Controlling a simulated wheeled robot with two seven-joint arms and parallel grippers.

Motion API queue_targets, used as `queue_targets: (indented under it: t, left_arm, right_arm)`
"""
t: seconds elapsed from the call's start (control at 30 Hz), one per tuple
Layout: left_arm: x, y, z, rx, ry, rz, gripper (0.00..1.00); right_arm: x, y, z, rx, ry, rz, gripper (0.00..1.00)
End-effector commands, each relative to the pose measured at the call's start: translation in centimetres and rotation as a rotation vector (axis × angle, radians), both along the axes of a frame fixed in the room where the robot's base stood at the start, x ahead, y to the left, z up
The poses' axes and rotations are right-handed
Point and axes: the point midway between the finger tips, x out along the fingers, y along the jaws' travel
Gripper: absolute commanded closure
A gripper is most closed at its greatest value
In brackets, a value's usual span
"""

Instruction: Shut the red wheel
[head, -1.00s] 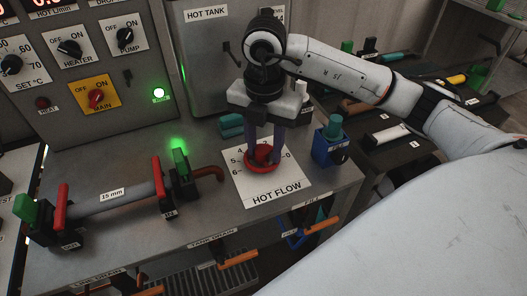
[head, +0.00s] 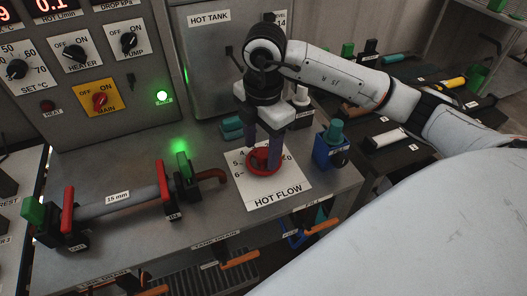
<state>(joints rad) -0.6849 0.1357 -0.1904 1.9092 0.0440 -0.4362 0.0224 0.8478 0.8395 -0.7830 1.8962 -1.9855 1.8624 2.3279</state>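The red wheel (head: 262,170) lies on the white HOT FLOW plate (head: 283,190) on the grey bench, in the middle of the head view. My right gripper (head: 263,158) points down over it from above. Its two dark fingers reach down to the wheel, one to each side, with red of the wheel showing between them. They look closed on the wheel, though the exact contact is partly hidden. The fingers cover some of the scale numbers. The HOT L/min display (head: 58,6) at the top left reads about 0.1. My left gripper is not in view.
A blue block with a teal knob (head: 331,150) stands close right of the plate. A teal block (head: 232,127) lies behind it. A pipe with red levers and green-topped parts (head: 117,202) runs along the left. The control panel (head: 95,70) and hot tank (head: 205,60) stand behind.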

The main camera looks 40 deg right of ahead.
Motion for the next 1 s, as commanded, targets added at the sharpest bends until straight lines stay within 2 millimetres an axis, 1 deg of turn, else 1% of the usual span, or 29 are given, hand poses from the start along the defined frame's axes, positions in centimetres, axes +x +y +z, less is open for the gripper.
queue_targets:
  t: [0.03, 0.27, 0.37, 0.53, 0.8, 0.9, 1.0]
  left_arm:
    - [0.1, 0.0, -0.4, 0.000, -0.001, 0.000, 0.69]
    - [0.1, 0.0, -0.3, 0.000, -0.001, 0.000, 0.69]
    - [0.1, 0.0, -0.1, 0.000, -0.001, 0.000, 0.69]
    - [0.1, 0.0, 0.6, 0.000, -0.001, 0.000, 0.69]
    - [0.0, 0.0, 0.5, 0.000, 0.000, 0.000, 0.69]
    - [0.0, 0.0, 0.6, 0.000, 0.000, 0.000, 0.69]
    - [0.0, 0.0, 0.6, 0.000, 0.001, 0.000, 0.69]
  right_arm:
    - [-1.1, 0.4, -2.5, -0.003, 0.045, 0.007, 0.44]
    - [-1.1, 0.4, -2.4, -0.002, 0.046, 0.008, 0.44]
    - [-1.1, 0.4, -1.7, -0.001, 0.045, 0.008, 0.44]
    - [-1.2, 0.5, 0.4, 0.000, 0.047, 0.010, 0.44]
    - [-1.1, 0.3, 4.0, -0.003, 0.041, 0.009, 0.44]
    - [-1.1, 0.3, 4.9, -0.003, 0.040, 0.009, 0.44]
    - [-1.2, 0.3, 5.3, -0.003, 0.040, 0.010, 0.44]
